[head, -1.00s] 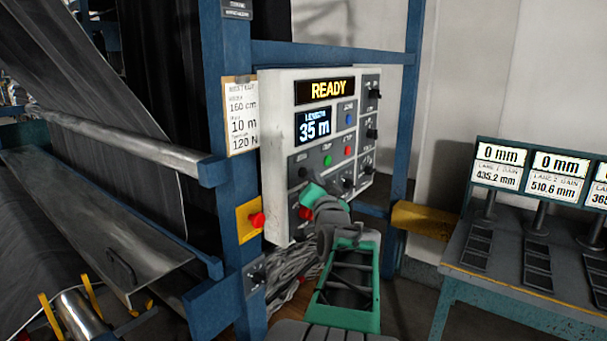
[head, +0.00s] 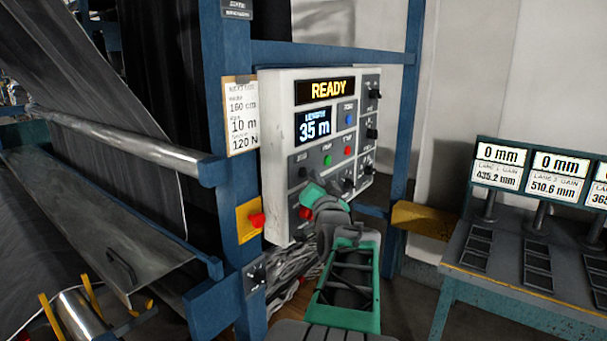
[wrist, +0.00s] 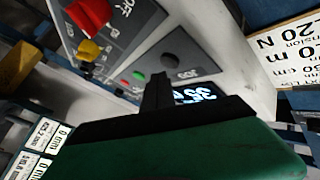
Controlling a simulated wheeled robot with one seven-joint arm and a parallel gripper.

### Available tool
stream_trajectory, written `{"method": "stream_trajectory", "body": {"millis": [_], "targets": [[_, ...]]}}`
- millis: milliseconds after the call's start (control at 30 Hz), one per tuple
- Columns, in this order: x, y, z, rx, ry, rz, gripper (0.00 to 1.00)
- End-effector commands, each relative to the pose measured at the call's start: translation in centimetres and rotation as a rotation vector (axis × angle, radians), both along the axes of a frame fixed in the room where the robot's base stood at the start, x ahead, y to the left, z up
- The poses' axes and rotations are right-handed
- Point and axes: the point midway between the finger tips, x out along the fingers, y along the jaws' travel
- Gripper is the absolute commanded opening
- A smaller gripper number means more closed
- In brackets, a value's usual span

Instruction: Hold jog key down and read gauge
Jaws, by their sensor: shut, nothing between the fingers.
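The jog key is a round dark button (wrist: 171,61) beside a small label in the wrist view. In the head view it appears as a dark button (head: 303,172) at the left of the lower panel. My gripper (wrist: 158,82) is shut and empty, its dark fingertips close to the key; I cannot tell whether they touch it. In the head view my green gripper (head: 310,190) is in front of the panel just below the key, its fingertips hard to make out.
The white control box (head: 277,160) is fixed to a blue frame (head: 233,190). A red stop button (head: 257,220) on a yellow plate is left of it. A bench (head: 520,255) at the right carries gauges, two of them (head: 501,155) (head: 561,162) reading 0 mm.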

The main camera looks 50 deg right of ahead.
Motion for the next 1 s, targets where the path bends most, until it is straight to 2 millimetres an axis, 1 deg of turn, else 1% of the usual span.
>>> {"method": "stream_trajectory", "body": {"millis": [233, 467, 1000], "targets": [[0.1, 0.0, 0.0, 0.000, 0.000, 0.000, 0.00], [0.9, 0.1, -0.1, 0.000, 0.000, 0.001, 0.00], [1.1, 0.1, 0.0, 0.000, 0.000, 0.000, 0.00]]}}
